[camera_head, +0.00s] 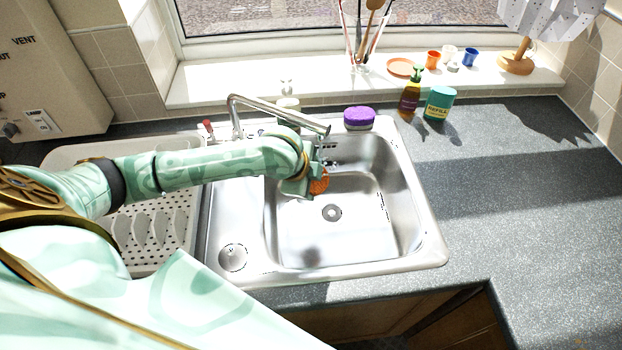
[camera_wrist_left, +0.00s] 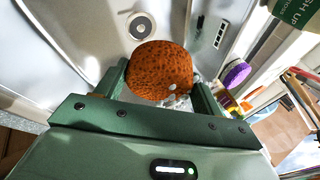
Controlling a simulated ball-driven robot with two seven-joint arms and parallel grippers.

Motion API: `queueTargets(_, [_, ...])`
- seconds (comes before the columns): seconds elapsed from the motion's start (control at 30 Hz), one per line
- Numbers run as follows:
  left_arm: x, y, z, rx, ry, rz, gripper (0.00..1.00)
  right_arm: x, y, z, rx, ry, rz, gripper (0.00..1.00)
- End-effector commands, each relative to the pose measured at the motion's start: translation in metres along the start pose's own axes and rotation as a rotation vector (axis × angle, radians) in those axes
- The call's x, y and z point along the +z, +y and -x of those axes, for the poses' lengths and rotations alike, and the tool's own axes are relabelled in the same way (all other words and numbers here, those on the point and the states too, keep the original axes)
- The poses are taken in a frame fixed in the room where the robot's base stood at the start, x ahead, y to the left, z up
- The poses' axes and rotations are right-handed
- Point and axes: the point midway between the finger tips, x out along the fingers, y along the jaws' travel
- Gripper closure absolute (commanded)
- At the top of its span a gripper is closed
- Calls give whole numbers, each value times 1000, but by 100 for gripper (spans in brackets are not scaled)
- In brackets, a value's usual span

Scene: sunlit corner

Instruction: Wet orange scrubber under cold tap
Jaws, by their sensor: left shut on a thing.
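The orange scrubber (camera_head: 319,181) is held over the sink basin, under the end of the tap (camera_head: 280,113). My left gripper (camera_head: 308,183) is shut on it. In the left wrist view the scrubber (camera_wrist_left: 160,71) sits between the two fingers of the gripper (camera_wrist_left: 163,90), and clear, shiny water shows by its lower right side. The tap's spout reaches right over the basin, and a red-topped tap handle (camera_head: 208,127) stands at its left. The steel sink (camera_head: 350,235) has a drain in its floor. My right gripper is not in view.
A purple scrubber (camera_head: 359,118) sits on the sink's back edge. A soap bottle (camera_head: 410,92) and a teal tub (camera_head: 439,103) stand to its right. A grey draining rack (camera_head: 160,225) lies left. The right counter (camera_head: 520,190) is clear.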

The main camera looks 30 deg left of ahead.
Motion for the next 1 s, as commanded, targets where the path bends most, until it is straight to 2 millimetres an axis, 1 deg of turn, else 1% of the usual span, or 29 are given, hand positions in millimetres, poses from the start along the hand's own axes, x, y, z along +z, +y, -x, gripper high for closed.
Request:
queueTargets(0.37, [-1,1,1,0,0,0,50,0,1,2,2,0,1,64])
queueTargets(0.53, [-8,11,8,0,2,0,50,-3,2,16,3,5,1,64])
queueTargets(1.0, [-29,49,23,1,1,-1,50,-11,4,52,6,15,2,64])
